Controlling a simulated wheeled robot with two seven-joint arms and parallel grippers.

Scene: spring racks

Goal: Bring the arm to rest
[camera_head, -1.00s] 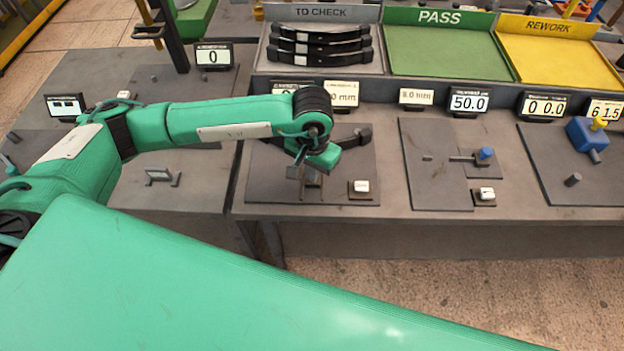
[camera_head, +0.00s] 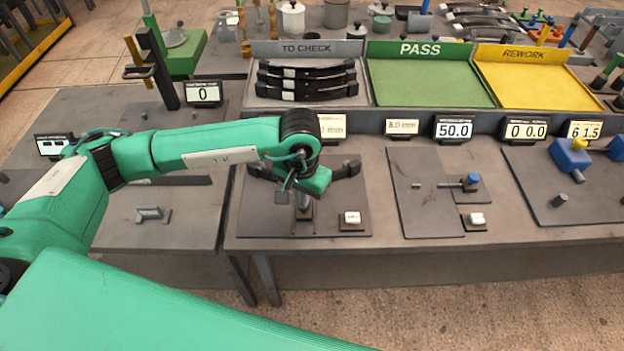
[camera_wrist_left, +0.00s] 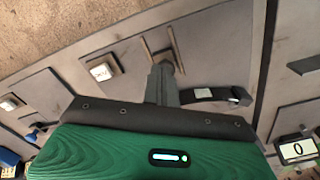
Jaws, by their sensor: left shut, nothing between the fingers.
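My left arm reaches in from the left in the head view, over the front bench. Its gripper (camera_head: 283,192) points down above the dark plate (camera_head: 262,212) below the TO CHECK tray. In the left wrist view the fingers (camera_wrist_left: 162,84) are together with nothing between them. A black leaf spring (camera_head: 346,170) lies on the plate's fixture, partly hidden behind the wrist. It also shows beside the fingers in the left wrist view (camera_wrist_left: 216,95). Whether the fingertips touch the fixture post (camera_head: 303,208) is unclear. My right gripper is not in view.
Several black springs (camera_head: 306,82) lie in the TO CHECK tray. The green PASS tray (camera_head: 430,82) and yellow REWORK tray (camera_head: 535,88) are empty. A white button (camera_head: 351,218) is right of the post. Small displays (camera_head: 453,128) line the bench. A dark stand (camera_head: 160,65) rises behind the arm.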

